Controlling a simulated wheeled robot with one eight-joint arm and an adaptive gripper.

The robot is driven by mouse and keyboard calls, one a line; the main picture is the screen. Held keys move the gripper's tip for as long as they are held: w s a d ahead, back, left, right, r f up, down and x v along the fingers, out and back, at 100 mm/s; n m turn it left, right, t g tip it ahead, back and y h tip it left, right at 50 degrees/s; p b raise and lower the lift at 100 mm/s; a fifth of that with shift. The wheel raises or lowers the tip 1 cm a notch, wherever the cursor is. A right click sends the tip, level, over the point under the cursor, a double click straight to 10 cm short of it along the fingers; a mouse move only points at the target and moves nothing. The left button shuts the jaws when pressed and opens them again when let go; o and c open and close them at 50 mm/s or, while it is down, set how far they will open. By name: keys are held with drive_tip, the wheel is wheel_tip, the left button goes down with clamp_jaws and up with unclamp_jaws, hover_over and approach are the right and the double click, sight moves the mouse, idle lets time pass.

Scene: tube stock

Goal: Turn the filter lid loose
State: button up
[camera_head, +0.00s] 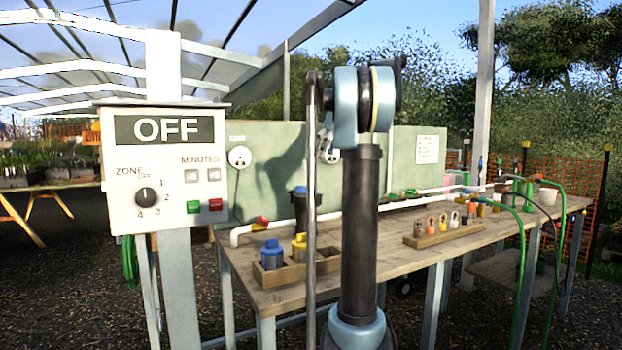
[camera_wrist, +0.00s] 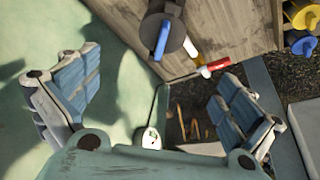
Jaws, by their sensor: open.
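The filter lid (camera_wrist: 176,38) is a dark round cap with a blue bar across it, at the upper middle of the wrist view. In the head view the dark filter (camera_head: 300,208) stands upright at the bench's back edge, partly hidden by a thin rod of my arm. My gripper (camera_wrist: 155,88) is open and empty, its blue-padded fingers wide apart. The lid appears beyond the fingertips, above the midline between them in the wrist view. Neither finger visibly touches it. In the head view my arm blocks most of the gripper.
A red valve handle (camera_wrist: 215,65) sits on the pipe near the filter. Blue (camera_head: 272,252) and yellow (camera_head: 299,246) capped pieces stand in a wooden tray in front. A green panel (camera_head: 268,140) rises behind. A control box (camera_head: 163,170) reading OFF is at the left.

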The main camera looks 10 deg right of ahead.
sight(306, 194)
drive_tip(key=x, duration=1.6)
drive_tip(key=shift+a+f, duration=0.2)
drive_tip(key=shift+c, duration=0.6)
drive_tip(key=c, duration=1)
